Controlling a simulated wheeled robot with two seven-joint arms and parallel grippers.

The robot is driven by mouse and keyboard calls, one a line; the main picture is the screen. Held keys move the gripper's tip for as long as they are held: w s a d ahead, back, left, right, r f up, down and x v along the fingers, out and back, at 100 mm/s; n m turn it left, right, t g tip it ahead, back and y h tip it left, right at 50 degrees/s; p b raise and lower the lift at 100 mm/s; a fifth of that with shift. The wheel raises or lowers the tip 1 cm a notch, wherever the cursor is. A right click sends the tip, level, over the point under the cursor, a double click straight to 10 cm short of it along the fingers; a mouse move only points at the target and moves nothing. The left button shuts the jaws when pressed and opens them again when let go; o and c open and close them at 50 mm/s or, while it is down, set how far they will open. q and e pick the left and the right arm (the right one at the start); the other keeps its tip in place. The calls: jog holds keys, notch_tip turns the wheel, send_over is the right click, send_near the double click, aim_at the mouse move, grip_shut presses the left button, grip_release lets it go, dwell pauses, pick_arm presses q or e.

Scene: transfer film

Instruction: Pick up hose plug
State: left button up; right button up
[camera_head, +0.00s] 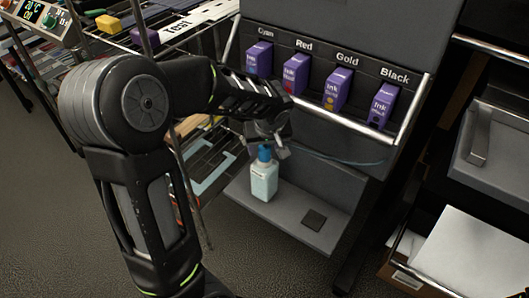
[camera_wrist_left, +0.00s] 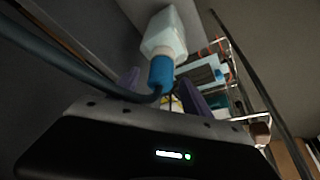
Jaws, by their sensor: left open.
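The hose plug (camera_head: 265,153) is a blue cap on top of a white bottle with pale blue liquid (camera_head: 263,182), which stands upright on the grey shelf of the ink machine. A thin hose (camera_head: 335,160) runs from the plug to the right. My left gripper (camera_head: 267,147) is directly above the plug, open, with its fingers apart. In the left wrist view, the blue plug (camera_wrist_left: 161,74) sits between the two purple-tinted fingers, with the dark hose (camera_wrist_left: 75,70) curving into it and the bottle (camera_wrist_left: 163,35) beyond. Whether a finger touches the plug is unclear. My right gripper is out of view.
Ink boxes labelled Cyan, Red, Gold and Black (camera_head: 337,88) stand behind a metal rail (camera_head: 350,122) above the shelf. A small dark pad (camera_head: 314,220) lies on the shelf (camera_head: 285,222) right of the bottle. A wire rack (camera_head: 205,160) stands left; paper (camera_head: 475,255) lies right.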

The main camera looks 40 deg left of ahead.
pick_arm(q)
jog(key=shift+c, duration=0.4)
grip_shut()
jog(key=shift+r, duration=0.1)
